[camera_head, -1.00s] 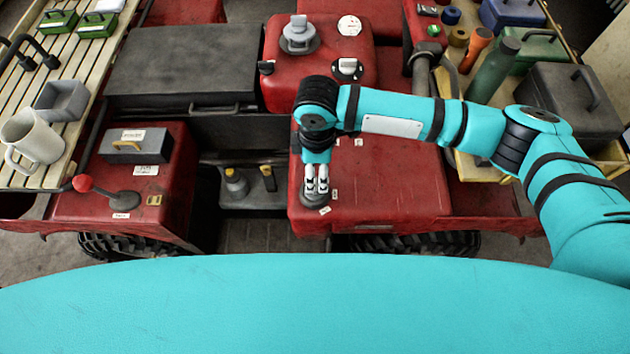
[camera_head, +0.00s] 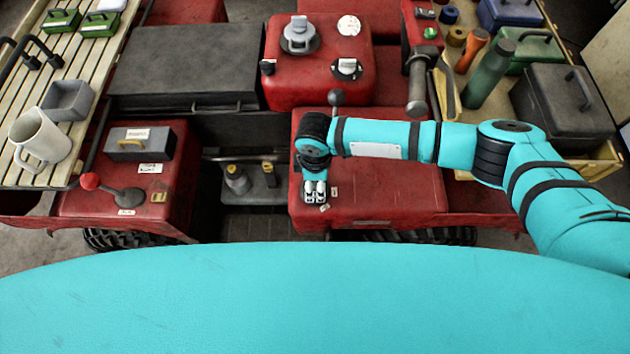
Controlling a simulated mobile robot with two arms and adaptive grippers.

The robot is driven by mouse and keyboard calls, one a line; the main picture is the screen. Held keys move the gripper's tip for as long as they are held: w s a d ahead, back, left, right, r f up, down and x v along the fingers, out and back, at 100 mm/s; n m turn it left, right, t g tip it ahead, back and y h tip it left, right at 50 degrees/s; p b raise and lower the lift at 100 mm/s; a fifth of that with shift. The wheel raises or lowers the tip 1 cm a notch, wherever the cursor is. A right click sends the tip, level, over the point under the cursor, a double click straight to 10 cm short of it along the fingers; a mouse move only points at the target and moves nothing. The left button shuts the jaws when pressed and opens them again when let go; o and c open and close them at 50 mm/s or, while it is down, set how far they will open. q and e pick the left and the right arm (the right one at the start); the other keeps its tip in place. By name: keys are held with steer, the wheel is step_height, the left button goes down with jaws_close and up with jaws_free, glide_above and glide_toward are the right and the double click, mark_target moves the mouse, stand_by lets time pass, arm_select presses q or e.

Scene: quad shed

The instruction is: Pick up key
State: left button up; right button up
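No key can be clearly made out in the head view. My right gripper (camera_head: 315,192) points down over the front left corner of the red right-hand body panel (camera_head: 390,190). Its two pale fingertips sit close together, and I cannot tell whether they are shut or hold anything. The gripper hides the dark round fitting beneath it. Small white labels (camera_head: 325,208) lie beside the fingers. My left gripper is out of view.
A black-knobbed lever (camera_head: 336,98) stands behind my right wrist. A red-knobbed lever (camera_head: 90,181) and grey box (camera_head: 139,145) stand on the left panel. A mug (camera_head: 40,138) is on the slatted rack. A green bottle (camera_head: 488,75) stands at right.

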steer(key=c, duration=0.9)
steer(key=shift+r, duration=0.2)
steer(key=shift+r+b, duration=0.25)
steer(key=shift+b, duration=0.05)
steer(key=shift+s+a+r+b, duration=0.1)
steer(key=shift+s+r+b, duration=0.2)
steer(key=shift+r, duration=0.35)
steer(key=shift+s+a+r+b, duration=0.1)
steer(key=shift+s+r+b, duration=0.1)
steer(key=shift+r+b, duration=0.3)
steer(key=s+a+b, duration=0.1)
steer(key=s, duration=0.3)
steer(key=s+a+r+b, duration=0.1)
steer(key=s+a, duration=0.1)
steer(key=s, duration=0.3)
steer(key=s+a+r+b, duration=0.1)
steer(key=s, duration=0.4)
steer(key=shift+s+a+b, duration=0.1)
steer(key=shift+a+b, duration=0.2)
